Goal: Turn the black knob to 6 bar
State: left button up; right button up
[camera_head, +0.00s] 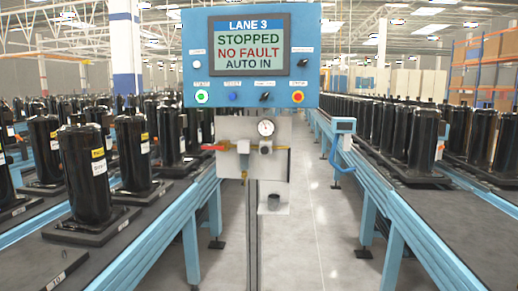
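A small round white pressure gauge (266,128) sits on the grey plate under the panel. Its needle and scale are too small to read. Two small black selector switches are on the blue panel, one at the right of the screen (303,62) and one in the bottom row (265,96). Neither of my grippers is in view.
The blue panel (196,72) has a screen (249,45) reading "LANE 3 STOPPED NO FAULT AUTO IN". A red lever (213,147) is left of the gauge. Conveyors with black compressors (88,175) run along both sides. The floor between is clear.

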aim_at(264, 150)
jog(key=i+l+u, duration=0.1)
jog(key=i, duration=0.45)
jog(key=i+l+u, duration=0.1)
jog(key=i, duration=0.45)
jog(key=i+l, duration=0.25)
jog(key=i, duration=0.25)
jog(key=i+l+u, duration=0.15)
jog(key=i, duration=0.4)
